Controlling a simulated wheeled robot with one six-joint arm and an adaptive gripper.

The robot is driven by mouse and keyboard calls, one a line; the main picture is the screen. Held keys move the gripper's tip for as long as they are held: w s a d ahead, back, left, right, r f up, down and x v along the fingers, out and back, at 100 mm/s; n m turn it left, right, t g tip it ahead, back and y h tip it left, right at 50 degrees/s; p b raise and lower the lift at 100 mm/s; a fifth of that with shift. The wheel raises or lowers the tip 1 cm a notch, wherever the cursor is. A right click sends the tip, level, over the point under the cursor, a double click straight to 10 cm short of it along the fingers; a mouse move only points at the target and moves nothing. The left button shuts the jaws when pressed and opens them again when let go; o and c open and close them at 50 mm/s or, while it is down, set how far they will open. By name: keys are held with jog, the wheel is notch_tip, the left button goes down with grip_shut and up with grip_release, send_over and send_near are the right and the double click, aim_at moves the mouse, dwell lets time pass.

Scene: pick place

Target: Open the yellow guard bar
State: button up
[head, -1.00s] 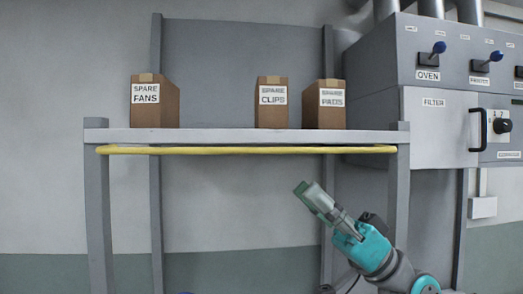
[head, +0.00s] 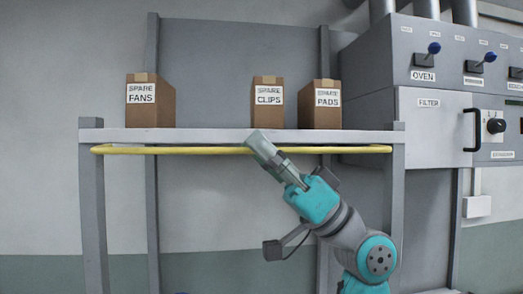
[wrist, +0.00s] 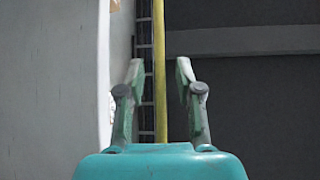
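The yellow guard bar (head: 200,151) runs level along the front of the shelf, just below its board, with bent ends near both posts. In the head view my gripper (head: 256,141) overlaps the bar near its middle and hides a short part of it. In the wrist view the fingers of my gripper (wrist: 160,66) are apart. The yellow guard bar (wrist: 160,95) appears upright there, lying in the gap between them with space on both sides. The fingers do not close on it. I cannot tell how deep the bar sits between them.
The shelf board (head: 220,136) holds three boxes: spare fans (head: 151,107), spare clips (head: 267,108) and spare pads (head: 320,108). A grey oven and filter cabinet (head: 430,125) stands at the right.

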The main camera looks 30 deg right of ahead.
grip_shut()
jog(key=shift+r+m+t+h, duration=0.3)
jog(key=shift+m+t+h, duration=0.45)
jog(key=shift+m+t, duration=0.45)
jog(key=shift+r+m+t+h, duration=0.3)
jog(key=shift+m+t+h, duration=0.55)
jog(key=shift+m, duration=0.55)
grip_release()
jog(key=v, duration=1.2)
